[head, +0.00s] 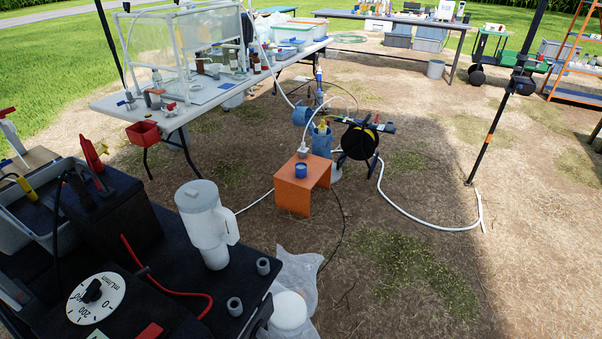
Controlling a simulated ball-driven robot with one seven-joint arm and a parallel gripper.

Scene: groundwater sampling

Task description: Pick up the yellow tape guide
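A small yellow piece (322,127) sits at the top of a blue well casing (321,143) in the middle of the view. It may be the yellow tape guide, but it is too small to tell its shape. A black reel (357,141) on a stand is just to its right. Another yellow item (26,188) lies in a grey tray at the left edge, and I cannot tell what it is. My gripper is not in view.
An orange step box (302,187) with a blue cup (300,170) stands in front of the casing. A white hose (420,221) crosses the ground to the right. A white-topped table (205,108) stands left. A black cart top with a white jug (206,222) fills the near left.

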